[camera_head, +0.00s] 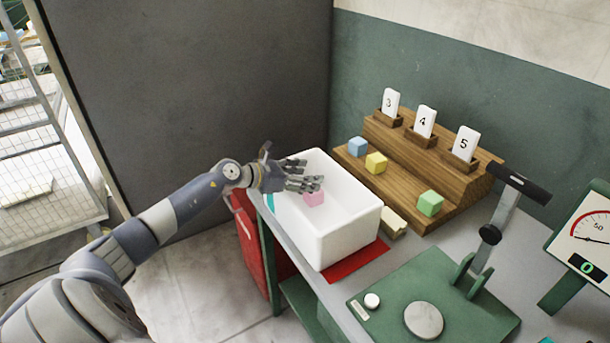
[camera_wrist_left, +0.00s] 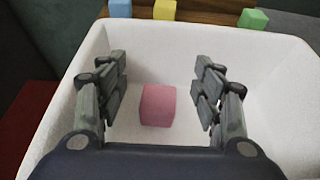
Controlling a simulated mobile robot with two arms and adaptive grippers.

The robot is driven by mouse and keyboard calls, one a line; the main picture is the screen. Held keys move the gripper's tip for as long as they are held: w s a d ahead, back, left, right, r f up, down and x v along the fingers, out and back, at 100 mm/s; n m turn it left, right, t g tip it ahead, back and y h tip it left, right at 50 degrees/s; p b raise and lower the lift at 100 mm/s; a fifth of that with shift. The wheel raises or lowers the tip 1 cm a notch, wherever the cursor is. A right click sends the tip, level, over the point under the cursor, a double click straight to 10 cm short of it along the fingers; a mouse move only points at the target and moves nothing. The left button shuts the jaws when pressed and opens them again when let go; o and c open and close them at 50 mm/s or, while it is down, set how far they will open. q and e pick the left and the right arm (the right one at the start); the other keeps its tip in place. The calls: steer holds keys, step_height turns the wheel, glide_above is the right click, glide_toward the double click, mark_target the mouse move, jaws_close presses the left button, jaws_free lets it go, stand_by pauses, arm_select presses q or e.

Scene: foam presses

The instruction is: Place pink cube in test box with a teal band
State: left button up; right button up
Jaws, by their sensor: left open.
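The white test box (camera_head: 345,237) stands on the bench, with a bit of teal band (camera_head: 270,201) showing on its left side. The pink cube (camera_head: 314,199) is inside the box; in the left wrist view the pink cube (camera_wrist_left: 158,105) appears to sit on the box floor, clear of the walls. My left gripper (camera_head: 303,179) is over the box's left part, above the cube. Its fingers are spread and empty, with the cube showing between and beyond them in the left wrist view (camera_wrist_left: 163,85). My right gripper is not in view.
A wooden stepped rack (camera_head: 400,172) behind the box holds blue (camera_head: 357,146), yellow (camera_head: 376,162) and green (camera_head: 430,203) cubes and cards numbered 3, 4, 5. A green press (camera_head: 440,300) stands at front right beside a gauge (camera_head: 588,242). A red mat (camera_head: 356,262) lies under the box.

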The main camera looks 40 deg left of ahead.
arm_select(q)
steer(key=shift+s+d+f, duration=0.15)
steer(key=shift+s+f, duration=0.05)
steer(key=shift+f, duration=0.3)
steer(key=r+v, duration=0.1)
steer(key=v, duration=1.1)
steer(key=shift+w+a+r+b, duration=0.2)
steer(key=shift+w+r+b, duration=0.05)
steer(key=shift+r+b, duration=0.1)
